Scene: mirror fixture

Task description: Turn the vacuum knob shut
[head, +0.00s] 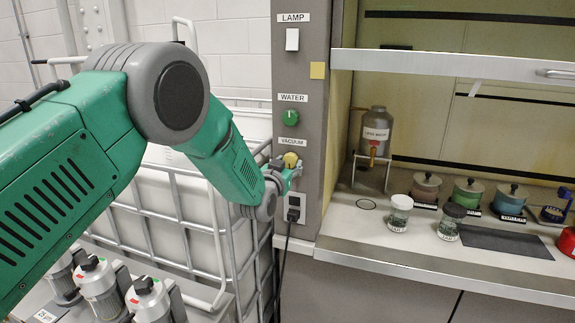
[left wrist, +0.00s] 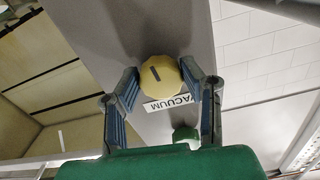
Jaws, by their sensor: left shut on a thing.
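The yellow vacuum knob (head: 291,159) is on the grey panel (head: 301,75), under the VACUUM label (head: 292,141). In the left wrist view the round knob (left wrist: 160,81) sits between the two fingers of my left gripper (left wrist: 163,86), with a dark mark line tilted on its face. My left gripper (head: 288,168) is at the knob in the head view, shut on it, and hides part of it. My right gripper is not in view.
The green water knob (head: 289,117) and the white lamp switch (head: 292,39) are above on the same panel. A power outlet with a plug (head: 294,211) is just below. A caged white tank (head: 164,206) stands left, and a fume hood worktop (head: 351,249) with jars lies right.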

